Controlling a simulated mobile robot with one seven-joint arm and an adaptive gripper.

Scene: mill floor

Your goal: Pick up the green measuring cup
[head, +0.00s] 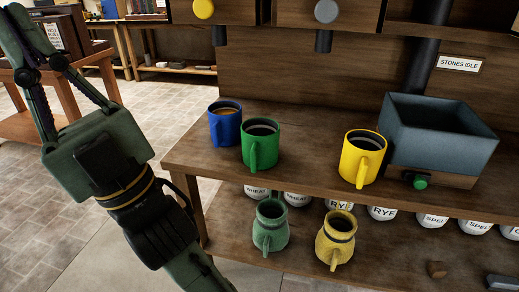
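Two green vessels are in the head view. A bright green cup (261,144) with a dark inside stands upright on the bench top, its handle toward me. A paler green jug-like cup (270,226) stands upright on the lower shelf, handle also toward me. I cannot tell from markings which one is a measuring cup. My gripper (22,32) is at the upper left, over the floor, well apart from both.
A blue mug (225,122) stands close left of the bright green cup. A yellow mug (361,158) and a grey hopper (438,137) stand to the right. A yellow jug (336,240) is beside the pale green one. Labelled white containers (382,213) line the lower shelf behind.

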